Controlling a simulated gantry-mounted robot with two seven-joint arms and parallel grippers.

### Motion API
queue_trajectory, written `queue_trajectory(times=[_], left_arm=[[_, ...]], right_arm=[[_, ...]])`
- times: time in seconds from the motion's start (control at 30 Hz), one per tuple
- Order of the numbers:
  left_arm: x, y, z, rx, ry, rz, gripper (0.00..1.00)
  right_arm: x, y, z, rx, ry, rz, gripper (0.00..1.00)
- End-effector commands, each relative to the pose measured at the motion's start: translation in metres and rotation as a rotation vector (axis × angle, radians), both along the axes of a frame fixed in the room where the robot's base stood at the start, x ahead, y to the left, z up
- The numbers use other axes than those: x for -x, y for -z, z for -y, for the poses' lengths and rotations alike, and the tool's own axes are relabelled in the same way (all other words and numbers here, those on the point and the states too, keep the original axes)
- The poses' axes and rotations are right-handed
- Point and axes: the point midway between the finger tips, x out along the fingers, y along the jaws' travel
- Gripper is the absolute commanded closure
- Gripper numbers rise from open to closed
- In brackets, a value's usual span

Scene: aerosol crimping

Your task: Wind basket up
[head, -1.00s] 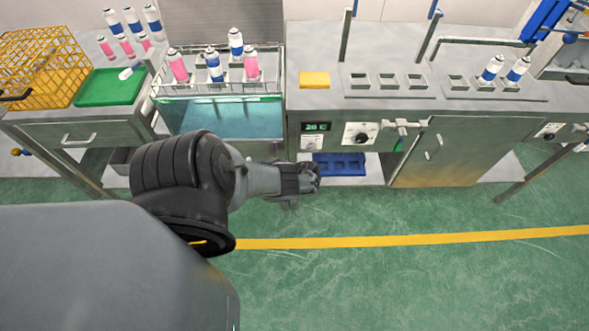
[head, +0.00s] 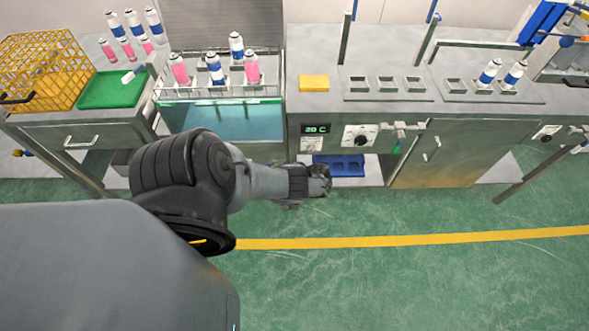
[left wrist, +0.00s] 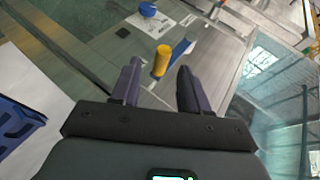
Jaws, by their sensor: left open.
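A wire basket (head: 222,88) with pink and blue-white cans sits in the water bath (head: 232,120), its top above the water. My left gripper (head: 325,182) is in front of the bench, right of the bath and below the dial panel. In the left wrist view my left gripper (left wrist: 156,82) is open, its two fingers apart. A yellow cylindrical handle (left wrist: 162,60) stands between and beyond the fingertips. I cannot tell whether it touches either finger. In the head view the handle is hidden. My right gripper is not in view.
A blue tray (head: 340,165) lies on the low shelf just behind the gripper. The dial panel (head: 360,136) and a tap-like fitting (head: 400,127) are on the bench front. A yellow crate (head: 45,70) and green mat (head: 112,88) are at left. The floor in front is clear.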

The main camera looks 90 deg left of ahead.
Motion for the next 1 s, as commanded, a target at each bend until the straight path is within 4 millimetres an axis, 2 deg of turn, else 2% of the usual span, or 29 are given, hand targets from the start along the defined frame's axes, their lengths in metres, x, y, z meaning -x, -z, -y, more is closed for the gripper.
queue_trajectory(times=[0.03, 0.2, 0.4, 0.9, 1.0], left_arm=[[-0.008, -0.007, 0.004, 0.0, 0.001, 0.002, 0.55], [-0.028, -0.018, 0.015, 0.001, 0.002, 0.001, 0.55], [-0.041, -0.026, 0.022, 0.0, 0.0, 0.0, 0.55], [-0.043, -0.027, 0.024, 0.0, 0.0, 0.0, 0.55], [-0.038, -0.026, 0.024, 0.0, 0.0, -0.009, 0.55]], right_arm=[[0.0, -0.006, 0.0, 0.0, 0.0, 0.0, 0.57], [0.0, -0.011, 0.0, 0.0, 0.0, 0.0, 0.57], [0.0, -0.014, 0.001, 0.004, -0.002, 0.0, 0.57], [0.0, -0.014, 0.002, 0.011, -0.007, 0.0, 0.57], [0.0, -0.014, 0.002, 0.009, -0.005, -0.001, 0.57]])
